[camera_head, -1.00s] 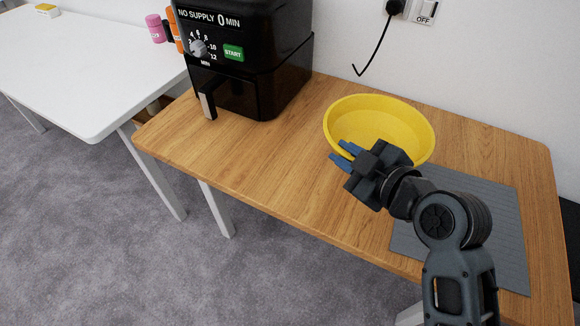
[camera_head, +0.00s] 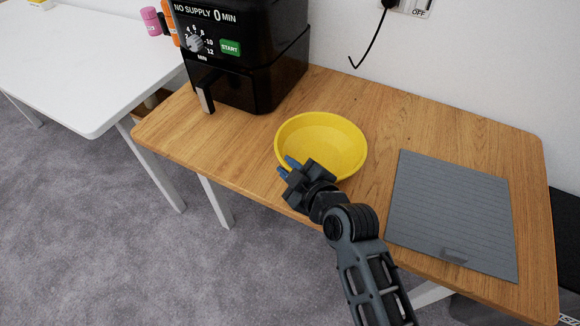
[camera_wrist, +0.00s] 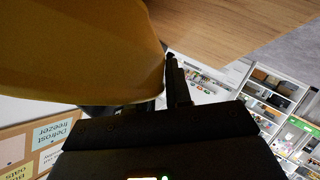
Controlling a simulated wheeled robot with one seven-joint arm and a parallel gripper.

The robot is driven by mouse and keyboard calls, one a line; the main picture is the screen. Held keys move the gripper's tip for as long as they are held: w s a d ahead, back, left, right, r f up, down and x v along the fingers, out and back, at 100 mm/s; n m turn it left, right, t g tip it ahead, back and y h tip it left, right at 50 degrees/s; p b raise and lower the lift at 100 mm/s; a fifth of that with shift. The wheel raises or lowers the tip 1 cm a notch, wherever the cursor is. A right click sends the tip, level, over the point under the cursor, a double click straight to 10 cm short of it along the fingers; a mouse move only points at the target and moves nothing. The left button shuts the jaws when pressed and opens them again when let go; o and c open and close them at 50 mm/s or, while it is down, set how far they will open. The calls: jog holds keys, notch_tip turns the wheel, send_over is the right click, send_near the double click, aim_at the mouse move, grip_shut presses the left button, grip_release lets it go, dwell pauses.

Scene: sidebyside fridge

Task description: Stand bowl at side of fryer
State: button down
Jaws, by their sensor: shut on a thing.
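The yellow bowl (camera_head: 325,140) is upright over the wooden table, to the right of the black fryer (camera_head: 245,65), with a gap of wood between them. My gripper (camera_head: 290,168) is shut on the bowl's near-left rim. In the wrist view the bowl (camera_wrist: 75,50) fills the upper left, and a dark finger (camera_wrist: 176,80) lies along its edge. I cannot tell whether the bowl's base touches the table. The other finger is hidden behind the bowl.
A grey ridged mat (camera_head: 455,215) lies on the right of the wooden table (camera_head: 410,115). A black cord (camera_head: 372,45) hangs on the wall behind. A white table (camera_head: 80,70) with a pink bottle (camera_head: 151,20) stands at left.

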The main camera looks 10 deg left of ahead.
jog(key=shift+f, duration=0.2)
jog(key=c, duration=1)
grip_release()
jog(key=shift+c, duration=0.2)
jog(key=shift+r, duration=0.15)
jog(key=b+v, duration=0.1)
jog(key=v, duration=1.1)
